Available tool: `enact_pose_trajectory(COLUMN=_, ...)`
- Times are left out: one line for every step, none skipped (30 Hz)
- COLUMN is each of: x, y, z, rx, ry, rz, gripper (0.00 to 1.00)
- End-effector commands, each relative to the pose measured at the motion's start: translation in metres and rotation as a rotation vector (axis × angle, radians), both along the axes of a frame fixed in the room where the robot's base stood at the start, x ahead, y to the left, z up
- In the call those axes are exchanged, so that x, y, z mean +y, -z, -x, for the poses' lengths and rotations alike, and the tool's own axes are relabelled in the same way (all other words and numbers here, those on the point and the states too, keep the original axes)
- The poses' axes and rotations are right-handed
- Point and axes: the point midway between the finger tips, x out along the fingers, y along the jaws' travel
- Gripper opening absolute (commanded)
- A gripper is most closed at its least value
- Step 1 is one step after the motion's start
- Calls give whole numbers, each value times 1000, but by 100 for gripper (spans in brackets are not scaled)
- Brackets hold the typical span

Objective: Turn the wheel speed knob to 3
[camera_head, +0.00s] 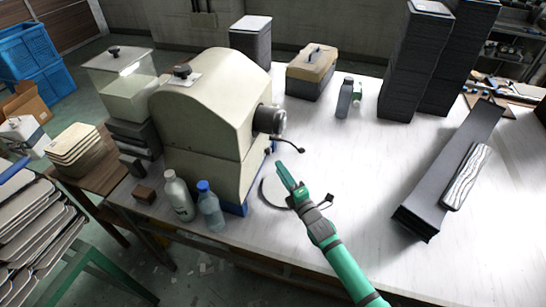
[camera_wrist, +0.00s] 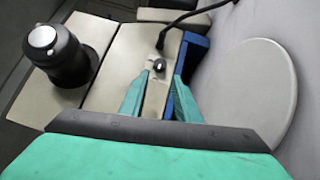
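A small dark knob (camera_wrist: 160,66) with a light mark sits on a pale panel (camera_wrist: 153,98) of the cream machine (camera_head: 208,110). I take it for the wheel speed knob; no numbers can be read, so its setting is unclear. My gripper (camera_wrist: 161,76) is open, with its two teal fingertips apart on either side of the knob in the picture. I cannot tell whether they touch it. In the head view my gripper (camera_head: 281,172) is beside the machine's right side, and the knob is hidden or too small to see there.
A round grey disc (camera_wrist: 255,95) lies right of the panel. A dark cylinder (camera_wrist: 68,58) juts out at left, and a black cable (camera_wrist: 195,14) runs above the knob. Bottles (camera_head: 211,207) stand at the machine's front.

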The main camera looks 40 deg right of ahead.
Motion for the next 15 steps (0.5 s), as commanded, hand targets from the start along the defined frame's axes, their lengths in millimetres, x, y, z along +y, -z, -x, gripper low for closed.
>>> enact_pose_trajectory(x=-1, y=0, z=-7, rx=0, ry=-2, rz=0, gripper=29)
enact_pose_trajectory(x=-2, y=-1, z=-11, rx=1, ry=-3, rz=1, gripper=29)
enact_pose_trajectory(x=-4, y=-1, z=-16, rx=1, ry=-2, rz=1, gripper=29)
enact_pose_trajectory(x=-5, y=-1, z=-19, rx=0, ry=-2, rz=0, gripper=29)
enact_pose_trajectory(x=-6, y=-2, z=-23, rx=0, ry=-2, rz=-1, gripper=29)
enact_pose_trajectory(x=-7, y=-3, z=-28, rx=-1, ry=-2, rz=0, gripper=29)
enact_pose_trajectory(x=-9, y=-3, z=-31, rx=1, ry=-2, rz=1, gripper=29)
enact_pose_trajectory(x=-10, y=-3, z=-34, rx=1, ry=-2, rz=1, gripper=29)
enact_pose_trajectory(x=-11, y=-4, z=-39, rx=-1, ry=-2, rz=0, gripper=29)
enact_pose_trajectory(x=-13, y=-4, z=-42, rx=0, ry=-1, rz=0, gripper=29)
enact_pose_trajectory(x=-13, y=-4, z=-46, rx=1, ry=-2, rz=1, gripper=29)
enact_pose_trajectory(x=-15, y=-5, z=-50, rx=0, ry=-1, rz=0, gripper=29)
enact_pose_trajectory(x=-16, y=-5, z=-53, rx=0, ry=-1, rz=0, gripper=29)
enact_pose_trajectory(x=-17, y=-5, z=-56, rx=0, ry=-1, rz=0, gripper=29)
enact_pose_trajectory(x=-19, y=-5, z=-59, rx=1, ry=0, rz=0, gripper=29)
